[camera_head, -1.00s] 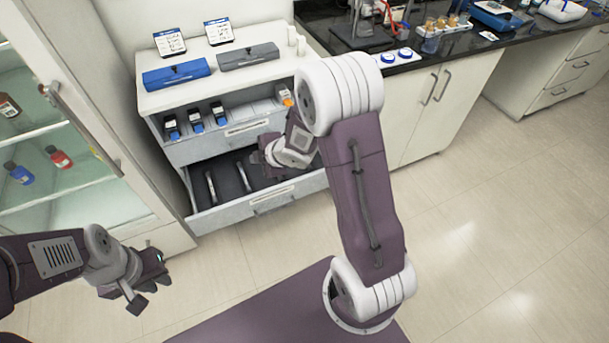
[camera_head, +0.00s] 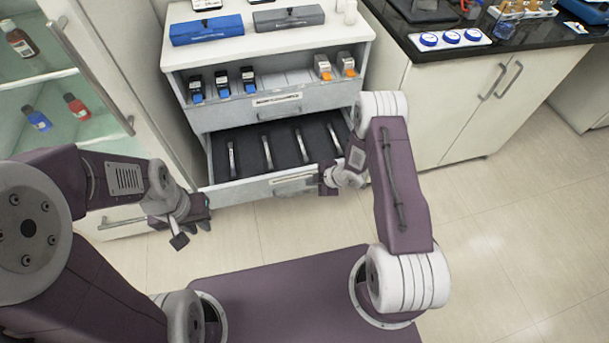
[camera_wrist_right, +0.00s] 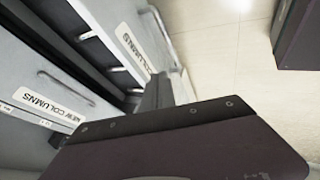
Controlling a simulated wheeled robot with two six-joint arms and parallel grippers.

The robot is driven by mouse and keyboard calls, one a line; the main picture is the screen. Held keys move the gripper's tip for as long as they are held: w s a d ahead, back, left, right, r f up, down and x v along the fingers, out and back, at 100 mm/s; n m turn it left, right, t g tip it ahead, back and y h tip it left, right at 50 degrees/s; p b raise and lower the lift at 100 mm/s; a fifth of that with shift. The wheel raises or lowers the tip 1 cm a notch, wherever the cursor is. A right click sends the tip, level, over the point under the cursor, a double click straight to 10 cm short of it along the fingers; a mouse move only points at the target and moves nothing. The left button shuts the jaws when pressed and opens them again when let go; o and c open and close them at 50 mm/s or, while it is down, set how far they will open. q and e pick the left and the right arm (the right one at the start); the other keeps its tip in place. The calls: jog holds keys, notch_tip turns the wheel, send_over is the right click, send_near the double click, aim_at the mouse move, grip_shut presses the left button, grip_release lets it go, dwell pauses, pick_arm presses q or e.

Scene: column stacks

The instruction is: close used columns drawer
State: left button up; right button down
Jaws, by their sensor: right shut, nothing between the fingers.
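The lower drawer (camera_head: 224,193) of the white cabinet stands pulled open, with several silver columns lying on its dark lining. In the right wrist view its front carries a label (camera_wrist_right: 139,48) reading "COLUMNS", the first word hidden or unclear, and a bar handle (camera_wrist_right: 166,38). My right gripper (camera_head: 327,184) is shut and empty, at the right part of the drawer's front, near the handle (camera_head: 294,184); contact cannot be told. It also shows in the right wrist view (camera_wrist_right: 157,90). My left gripper (camera_head: 192,231) is open and empty, in front of the cabinet at the left.
Blue (camera_head: 206,30) and grey (camera_head: 288,18) cases sit on top. A glass-door cabinet (camera_head: 95,70) stands at left, a counter cabinet (camera_head: 455,105) at right.

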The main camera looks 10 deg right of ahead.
aim_at(298, 175)
jog(key=shift+w+a+f+b, duration=0.2)
jog(key=shift+w+f, duration=0.25)
jog(key=shift+w, duration=0.5)
jog(key=shift+w+a+f+b, duration=0.1)
jog(key=shift+w+a+f, duration=0.25)
jog(key=shift+w, duration=0.55)
jog(key=shift+w+a+f+b, duration=0.15)
jog(key=shift+w+f, duration=0.4)
jog(key=shift+w, duration=0.4)
